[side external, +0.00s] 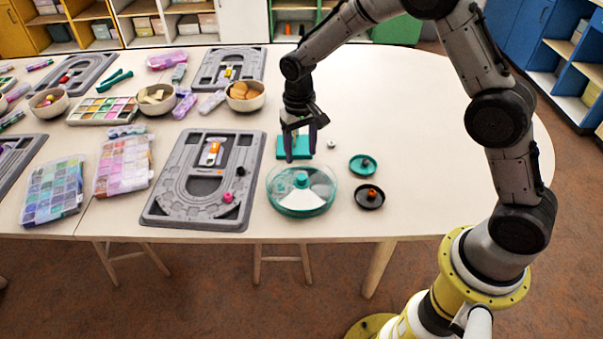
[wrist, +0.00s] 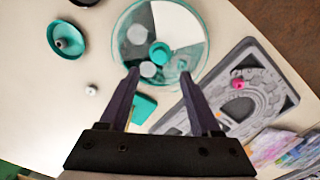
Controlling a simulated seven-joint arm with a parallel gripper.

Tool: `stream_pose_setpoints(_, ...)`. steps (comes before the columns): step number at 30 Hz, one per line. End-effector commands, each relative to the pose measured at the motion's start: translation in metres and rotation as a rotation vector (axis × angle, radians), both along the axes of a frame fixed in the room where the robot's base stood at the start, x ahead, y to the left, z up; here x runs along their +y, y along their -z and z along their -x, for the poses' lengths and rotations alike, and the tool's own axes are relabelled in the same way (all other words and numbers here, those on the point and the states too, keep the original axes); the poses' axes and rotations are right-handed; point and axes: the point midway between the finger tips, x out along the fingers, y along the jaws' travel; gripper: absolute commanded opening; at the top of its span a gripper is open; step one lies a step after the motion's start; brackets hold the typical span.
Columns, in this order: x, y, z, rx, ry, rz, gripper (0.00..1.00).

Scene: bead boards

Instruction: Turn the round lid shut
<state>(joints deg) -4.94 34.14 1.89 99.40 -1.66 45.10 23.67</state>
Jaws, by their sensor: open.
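A round, shallow container with a teal rim (side external: 302,208) stands on the table near its front edge. Its round lid (side external: 322,188) is part clear, part white, with a teal knob (side external: 301,179) in the middle. In the wrist view the lid (wrist: 172,25) and knob (wrist: 160,53) lie just beyond my fingertips, with grey round shapes beside the knob. My gripper (side external: 300,156) is open and empty, pointing down above and slightly behind the container, apart from the knob. It also shows in the wrist view (wrist: 159,73), fingers spread wide. The lid's rim is partly hidden by my fingers there.
A teal block (side external: 325,153) lies behind the container. A teal dish (side external: 363,173) and a black dish (side external: 370,205) stand to its right. A grey bead board (side external: 158,205) with a pink bead (side external: 227,197) is close on its left. The table farther right is clear.

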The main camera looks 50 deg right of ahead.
Motion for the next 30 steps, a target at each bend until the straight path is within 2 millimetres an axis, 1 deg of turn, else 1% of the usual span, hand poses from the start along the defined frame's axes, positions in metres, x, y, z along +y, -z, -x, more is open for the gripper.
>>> stream_pose_setpoints(1, -0.001, 0.011, 0.001, 0.005, 0.000, 0.000, 0.64)
stream_pose_setpoints(6, -0.001, 0.044, 0.001, 0.004, 0.000, 0.001, 0.64)
stream_pose_setpoints(12, -0.002, 0.073, 0.001, 0.003, 0.000, 0.000, 0.64)
stream_pose_setpoints(18, -0.002, 0.085, 0.001, 0.001, 0.001, 0.000, 0.64)
stream_pose_setpoints(26, -0.002, 0.086, 0.001, 0.000, 0.000, 0.000, 0.64)
stream_pose_setpoints(27, -0.002, 0.086, 0.001, 0.000, 0.000, 0.000, 0.62)
stream_pose_setpoints(29, -0.002, 0.086, 0.001, 0.000, 0.000, 0.000, 0.52)
stream_pose_setpoints(30, -0.002, 0.086, 0.001, 0.000, 0.000, 0.000, 0.44)
